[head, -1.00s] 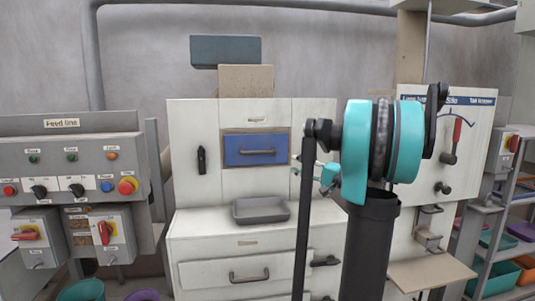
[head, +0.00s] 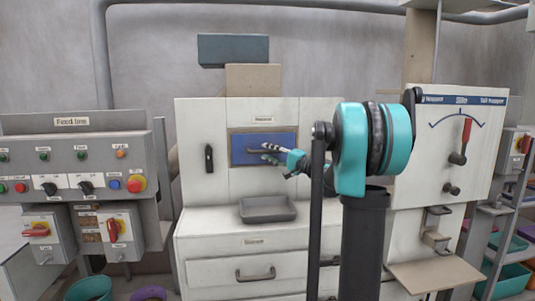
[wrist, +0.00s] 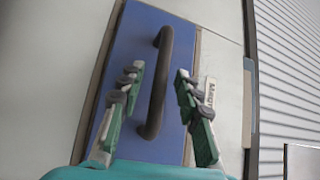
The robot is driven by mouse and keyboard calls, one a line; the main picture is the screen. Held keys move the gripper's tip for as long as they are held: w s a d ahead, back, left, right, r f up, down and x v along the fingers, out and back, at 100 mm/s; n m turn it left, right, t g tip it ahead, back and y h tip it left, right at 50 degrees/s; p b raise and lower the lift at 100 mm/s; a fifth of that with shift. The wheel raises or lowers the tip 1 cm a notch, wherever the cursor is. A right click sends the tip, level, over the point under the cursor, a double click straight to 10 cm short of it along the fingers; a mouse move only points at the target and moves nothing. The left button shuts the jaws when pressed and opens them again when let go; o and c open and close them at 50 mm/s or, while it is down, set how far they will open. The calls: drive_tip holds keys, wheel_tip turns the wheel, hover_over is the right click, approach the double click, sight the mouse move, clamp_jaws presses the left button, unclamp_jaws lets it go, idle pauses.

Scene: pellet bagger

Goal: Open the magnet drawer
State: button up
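The magnet drawer has a blue front (head: 240,156) set in the white cabinet, with a dark bar handle (wrist: 157,95). The handle runs sideways in the head view and upright in the wrist view. A label (wrist: 210,91) beside the blue front is partly readable. My gripper (wrist: 159,72) is open, with one finger on each side of the handle. It also shows in front of the blue front in the head view (head: 262,152). No contact with the handle is visible. The drawer looks shut. My fingers hide part of the handle in the head view.
A grey tray (head: 267,209) sits on the ledge below the blue front. A black latch handle (head: 209,158) is to its left. A lower drawer (head: 230,272) has its own bar handle. The feed line panel (head: 70,165) stands at left, a lever panel (head: 455,140) at right.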

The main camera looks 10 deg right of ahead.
drive_tip(key=shift+w+a+r, duration=0.1)
drive_tip(key=shift+w+a, duration=0.2)
clamp_jaws()
